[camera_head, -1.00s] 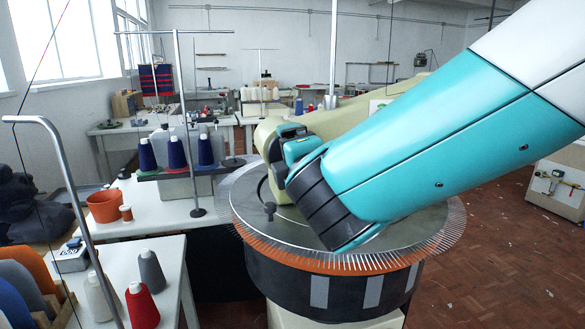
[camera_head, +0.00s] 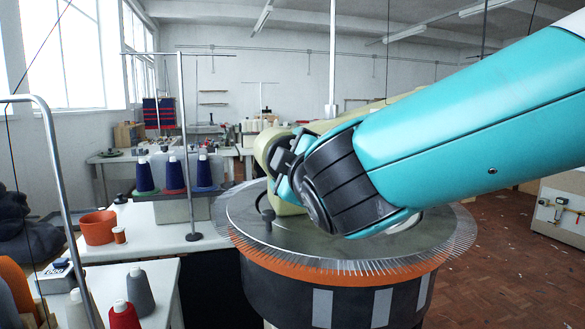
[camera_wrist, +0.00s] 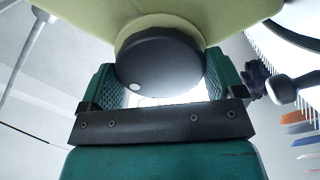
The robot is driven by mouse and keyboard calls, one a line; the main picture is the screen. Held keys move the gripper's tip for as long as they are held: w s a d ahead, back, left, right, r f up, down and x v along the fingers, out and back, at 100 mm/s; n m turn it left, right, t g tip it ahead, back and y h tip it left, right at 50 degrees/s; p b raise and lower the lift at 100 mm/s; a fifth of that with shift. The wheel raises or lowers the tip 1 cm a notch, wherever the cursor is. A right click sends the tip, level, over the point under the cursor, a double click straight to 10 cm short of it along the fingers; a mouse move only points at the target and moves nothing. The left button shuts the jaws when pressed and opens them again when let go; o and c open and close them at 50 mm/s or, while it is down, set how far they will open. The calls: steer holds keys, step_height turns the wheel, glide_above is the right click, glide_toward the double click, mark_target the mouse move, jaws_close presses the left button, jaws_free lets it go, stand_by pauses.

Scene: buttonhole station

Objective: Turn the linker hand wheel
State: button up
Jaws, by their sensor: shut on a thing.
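The linker hand wheel (camera_wrist: 160,65) is a dark round knob with a pale dot low on its face, on a cream-green machine body (camera_wrist: 95,15). In the wrist view my gripper (camera_wrist: 162,88) is shut on the wheel, with one teal finger on each side of its rim. In the head view the gripper (camera_head: 283,172) is at the machine's cream body above the round dial plate, and the wheel itself is hidden behind my gripper and arm.
The dial plate (camera_head: 320,245) has a rim of thin points and an orange band below it. A small dark knob (camera_head: 267,217) stands up from the plate. Thread cones (camera_head: 174,175) and an orange pot (camera_head: 98,227) are on tables at left. A metal stand (camera_head: 55,170) rises in front.

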stand_by(0.4)
steer(key=o, duration=0.7)
steer(key=b+v, duration=0.3)
steer(key=v, duration=1.4)
steer(key=shift+s+d+r, duration=0.1)
steer(key=shift+s, duration=0.15)
